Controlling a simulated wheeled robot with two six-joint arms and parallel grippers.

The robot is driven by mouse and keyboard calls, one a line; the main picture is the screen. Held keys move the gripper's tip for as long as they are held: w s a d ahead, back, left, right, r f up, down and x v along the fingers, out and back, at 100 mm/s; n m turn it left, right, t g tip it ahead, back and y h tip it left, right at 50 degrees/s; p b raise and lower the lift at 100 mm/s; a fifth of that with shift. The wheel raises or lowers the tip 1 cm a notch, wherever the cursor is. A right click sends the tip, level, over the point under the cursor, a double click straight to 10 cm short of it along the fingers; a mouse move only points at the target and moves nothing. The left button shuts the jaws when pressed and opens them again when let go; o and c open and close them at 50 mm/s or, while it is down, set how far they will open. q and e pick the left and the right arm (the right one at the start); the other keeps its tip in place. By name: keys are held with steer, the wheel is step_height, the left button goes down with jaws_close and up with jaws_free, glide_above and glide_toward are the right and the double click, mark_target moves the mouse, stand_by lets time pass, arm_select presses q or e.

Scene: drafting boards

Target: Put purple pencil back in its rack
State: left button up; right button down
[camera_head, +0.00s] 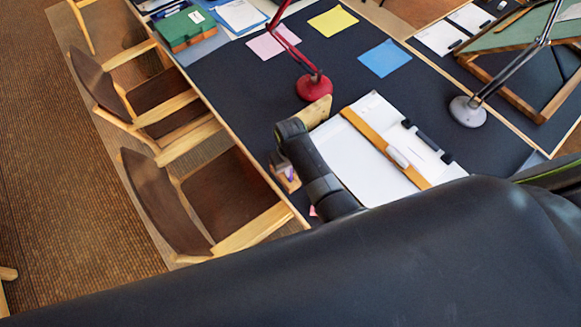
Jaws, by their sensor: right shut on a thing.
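My right gripper (283,163) is at the near left edge of the dark desk top, beside the drawing board. Its arm hides much of it, but it is shut on the purple pencil. Only a small purple patch (288,173) of the pencil shows, just below the gripper. A small light-wood block (287,183), which looks like the rack, sits right under the gripper by the desk edge. I cannot tell whether the pencil touches it or is inside it. My left gripper is not in view.
A drawing board with white paper (345,160) and a wooden ruler (375,137) lies right of the gripper. A red lamp (314,87) stands behind it, a grey lamp (468,111) further right. Chairs (165,205) line the left edge.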

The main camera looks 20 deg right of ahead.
steer(key=shift+f, duration=0.35)
stand_by(0.6)
steer(key=c, duration=1.4)
jaws_free()
steer(key=shift+o, duration=0.2)
steer(key=shift+r, duration=0.1)
